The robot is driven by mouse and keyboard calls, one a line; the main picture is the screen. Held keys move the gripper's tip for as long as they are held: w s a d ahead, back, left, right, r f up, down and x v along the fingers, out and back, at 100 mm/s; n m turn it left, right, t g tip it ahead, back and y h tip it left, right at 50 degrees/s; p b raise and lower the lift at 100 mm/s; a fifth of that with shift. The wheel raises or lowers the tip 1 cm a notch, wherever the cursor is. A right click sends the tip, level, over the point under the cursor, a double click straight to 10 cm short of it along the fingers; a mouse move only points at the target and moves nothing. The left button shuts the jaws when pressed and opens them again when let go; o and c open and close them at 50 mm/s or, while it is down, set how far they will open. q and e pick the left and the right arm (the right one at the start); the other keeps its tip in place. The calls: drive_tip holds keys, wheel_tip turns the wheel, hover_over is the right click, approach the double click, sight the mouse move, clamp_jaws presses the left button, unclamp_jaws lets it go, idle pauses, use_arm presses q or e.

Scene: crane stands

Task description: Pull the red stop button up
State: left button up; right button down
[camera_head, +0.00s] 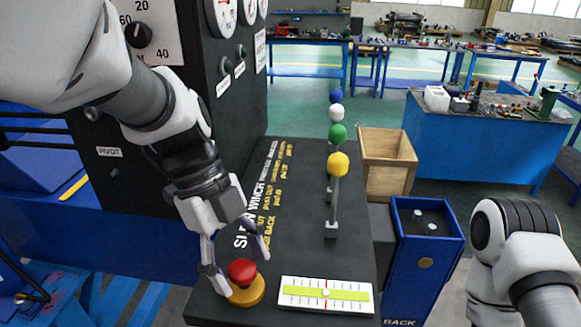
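The red stop button (242,271) sits on its round yellow base (246,292) at the near left corner of the dark console top. My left gripper (236,262) reaches down from the upper left to the button. Its fingers are spread, one at the button's left side and one above and behind its right side. I cannot tell whether either finger touches the red cap. My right arm shows at the lower right, but its gripper is outside the picture.
A white gauge strip (326,295) lies right of the button. Levers with yellow (338,164), green (337,134), white and blue knobs stand behind it. A dark gauge panel (228,110) rises at left. A blue box (424,262) and wooden crate (388,185) stand at right.

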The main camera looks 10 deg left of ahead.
sight(239, 265)
use_arm(q)
wheel_tip(239, 265, up, 7)
drive_tip(key=p, duration=0.5)
drive_tip(key=shift+r, duration=0.1)
idle(0.3)
